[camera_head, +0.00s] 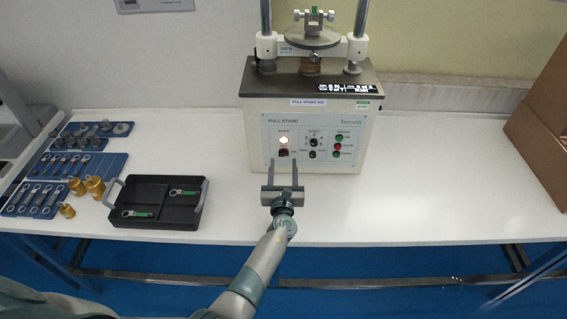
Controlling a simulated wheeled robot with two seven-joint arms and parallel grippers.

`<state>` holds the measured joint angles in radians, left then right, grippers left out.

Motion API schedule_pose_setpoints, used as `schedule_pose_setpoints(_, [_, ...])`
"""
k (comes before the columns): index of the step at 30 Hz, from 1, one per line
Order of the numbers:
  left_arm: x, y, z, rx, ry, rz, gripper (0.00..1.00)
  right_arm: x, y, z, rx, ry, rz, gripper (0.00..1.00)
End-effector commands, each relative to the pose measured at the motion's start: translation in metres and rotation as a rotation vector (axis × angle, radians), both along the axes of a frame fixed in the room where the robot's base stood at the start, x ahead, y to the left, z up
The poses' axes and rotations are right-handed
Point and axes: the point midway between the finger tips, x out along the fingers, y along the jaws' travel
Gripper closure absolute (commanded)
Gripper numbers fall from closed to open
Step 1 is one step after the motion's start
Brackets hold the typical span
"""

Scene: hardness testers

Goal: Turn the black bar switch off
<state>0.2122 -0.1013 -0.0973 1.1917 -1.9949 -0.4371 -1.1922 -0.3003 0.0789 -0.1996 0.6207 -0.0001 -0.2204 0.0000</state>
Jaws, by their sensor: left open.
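The pull stand tester (305,110) stands on the white table, its light front panel facing me. On the panel's left side a white lamp (284,141) is lit, and the small black bar switch (283,153) sits just below it. My left gripper (283,162) is open in front of the panel, its two fingers pointing at the switch with one on each side of it. I cannot tell whether the fingertips touch the panel. The exact angle of the switch is too small to tell. My right gripper is not in view.
Black knobs (315,142) and a column of green and red buttons (338,146) are right of the switch. A black tray (120,212) and blue tool mats (60,166) lie on the left. A cardboard box (540,135) stands at right. The front right table (430,200) is clear.

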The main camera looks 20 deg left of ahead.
Motion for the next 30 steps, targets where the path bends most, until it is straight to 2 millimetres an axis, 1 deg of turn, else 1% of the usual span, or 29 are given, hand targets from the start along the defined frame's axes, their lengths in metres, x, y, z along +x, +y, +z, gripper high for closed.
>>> schedule_pose_setpoints(1, [0.008,0.002,-0.002,-0.001,-0.001,0.000,0.53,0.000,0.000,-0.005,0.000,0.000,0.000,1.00])
schedule_pose_setpoints(6, [0.024,0.007,-0.001,0.000,-0.001,0.000,0.53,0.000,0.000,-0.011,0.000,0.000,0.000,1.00])
schedule_pose_setpoints(12, [0.031,0.009,0.000,0.000,0.000,0.000,0.53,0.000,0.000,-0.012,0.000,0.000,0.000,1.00])
schedule_pose_setpoints(19, [0.031,0.009,0.000,0.000,0.000,0.000,0.53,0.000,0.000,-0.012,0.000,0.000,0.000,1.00])
schedule_pose_setpoints(20, [0.031,0.009,0.000,0.000,0.000,0.000,0.55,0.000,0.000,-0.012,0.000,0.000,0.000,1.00])
schedule_pose_setpoints(21, [0.031,0.009,0.000,0.001,0.000,0.000,0.65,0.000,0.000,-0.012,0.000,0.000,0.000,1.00])
schedule_pose_setpoints(23, [0.031,0.009,0.000,0.001,0.000,-0.001,0.79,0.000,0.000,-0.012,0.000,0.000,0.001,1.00])
schedule_pose_setpoints(24, [0.031,0.009,0.000,0.001,0.000,0.000,0.89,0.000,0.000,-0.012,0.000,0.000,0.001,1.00])
schedule_pose_setpoints(25, [0.031,0.009,0.000,0.001,0.000,-0.001,0.94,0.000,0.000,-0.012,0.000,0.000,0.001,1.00])
schedule_pose_setpoints(30, [0.031,0.009,0.000,-0.001,0.000,-0.001,0.94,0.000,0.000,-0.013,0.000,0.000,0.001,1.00])
